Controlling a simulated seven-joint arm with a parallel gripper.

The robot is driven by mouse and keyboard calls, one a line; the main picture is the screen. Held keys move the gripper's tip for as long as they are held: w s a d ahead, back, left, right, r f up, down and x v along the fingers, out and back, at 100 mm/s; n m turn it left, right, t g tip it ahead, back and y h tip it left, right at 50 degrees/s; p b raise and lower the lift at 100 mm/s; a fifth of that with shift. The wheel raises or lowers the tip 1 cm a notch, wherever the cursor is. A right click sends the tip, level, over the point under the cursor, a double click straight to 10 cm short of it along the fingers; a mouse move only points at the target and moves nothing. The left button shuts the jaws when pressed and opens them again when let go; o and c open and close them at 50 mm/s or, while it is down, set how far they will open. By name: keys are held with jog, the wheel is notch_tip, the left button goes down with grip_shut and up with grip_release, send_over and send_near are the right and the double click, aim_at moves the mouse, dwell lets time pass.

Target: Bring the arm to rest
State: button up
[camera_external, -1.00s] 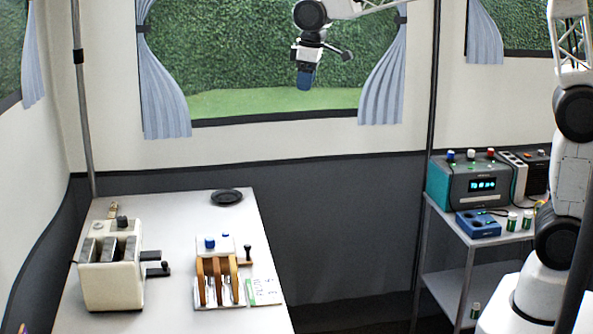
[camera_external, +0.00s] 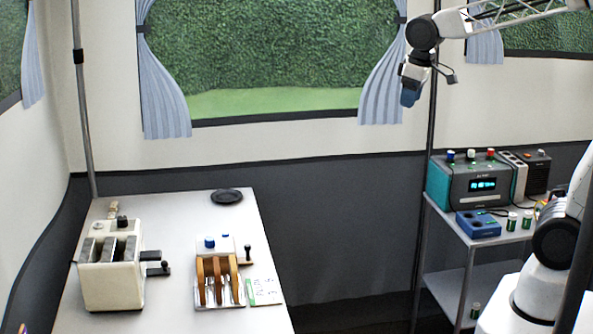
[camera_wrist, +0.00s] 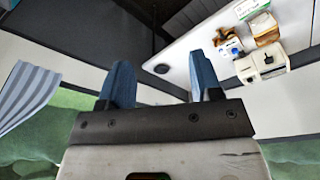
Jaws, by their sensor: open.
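My gripper (camera_external: 410,94) hangs high in front of the right curtain, between the white table and the side cart, well clear of both. In the wrist view my gripper (camera_wrist: 163,82) shows two blue fingers spread apart with nothing between them. The gripper is open and empty. My arm reaches in from the right, with its base at the lower right.
The white table (camera_external: 185,240) at left holds a toaster (camera_external: 112,270), a rack with brown slices (camera_external: 218,280) and a black plate (camera_external: 227,196). A metal cart (camera_external: 450,225) at right carries a teal device (camera_external: 470,182) and a blue box (camera_external: 478,223). Open air surrounds the gripper.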

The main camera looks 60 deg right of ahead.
jog(key=s+d+f+m, duration=0.1)
jog(key=s+f, duration=0.3)
jog(key=s, duration=0.4)
jog(key=s+d+f+m, duration=0.1)
jog(key=s+d+f, duration=0.2)
jog(key=s, duration=0.5)
jog(key=shift+s+f, duration=0.2)
jog(key=shift+f, duration=0.35)
